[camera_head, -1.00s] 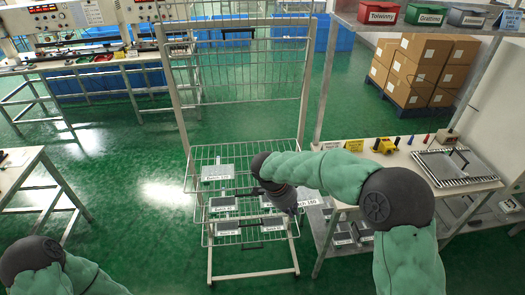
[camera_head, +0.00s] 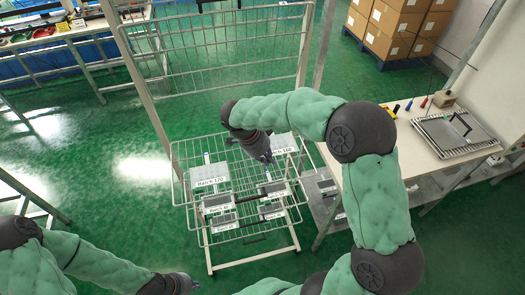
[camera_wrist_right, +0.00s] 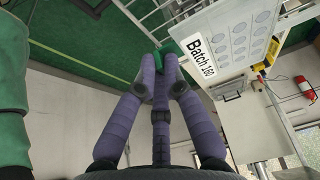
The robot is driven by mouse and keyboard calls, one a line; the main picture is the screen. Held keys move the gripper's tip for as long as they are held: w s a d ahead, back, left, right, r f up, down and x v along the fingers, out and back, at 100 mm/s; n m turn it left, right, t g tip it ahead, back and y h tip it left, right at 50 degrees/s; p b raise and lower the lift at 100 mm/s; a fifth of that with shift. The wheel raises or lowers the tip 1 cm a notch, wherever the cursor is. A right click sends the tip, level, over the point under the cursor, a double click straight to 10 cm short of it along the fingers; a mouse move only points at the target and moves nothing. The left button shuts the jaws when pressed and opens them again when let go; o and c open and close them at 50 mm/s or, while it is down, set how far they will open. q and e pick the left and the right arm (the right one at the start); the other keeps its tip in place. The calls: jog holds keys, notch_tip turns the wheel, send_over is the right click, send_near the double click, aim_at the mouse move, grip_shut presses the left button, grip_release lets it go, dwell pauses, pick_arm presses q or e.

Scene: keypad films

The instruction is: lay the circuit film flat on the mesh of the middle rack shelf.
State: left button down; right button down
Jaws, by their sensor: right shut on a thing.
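My right gripper (camera_head: 266,157) is shut on the circuit film (camera_head: 284,141), a pale sheet labelled Batch 160. It holds the film above the right side of the wire rack (camera_head: 148,95). In the right wrist view the film (camera_wrist_right: 237,35) shows rows of round marks and extends to the upper right of the purple fingers (camera_wrist_right: 165,68). Another pale film, Batch 170 (camera_head: 209,174), lies on the rack's upper mesh at left. The lower mesh levels overlap in view, so the middle shelf is hard to single out. My left gripper (camera_head: 188,284) is at the bottom edge, away from the rack; its fingers are unclear.
Several dark labelled panels (camera_head: 218,202) sit lower in the rack. A white workbench (camera_head: 420,155) with a framed tray (camera_head: 455,132) stands to the right. Cardboard boxes (camera_head: 390,25) are behind it. Green floor left of the rack is clear.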

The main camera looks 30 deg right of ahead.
aim_at(270, 178)
dwell(0.3)
notch_tip(270, 178, down, 8)
jog(key=b, duration=0.8)
jog(key=shift+f+b, duration=0.1)
jog(key=shift+b, duration=0.3)
jog(key=shift+f+b, duration=0.4)
jog(key=shift+b, duration=0.15)
dwell(0.4)
jog(key=c, duration=1.3)
grip_release()
jog(key=shift+o, duration=0.2)
jog(key=shift+a, duration=0.1)
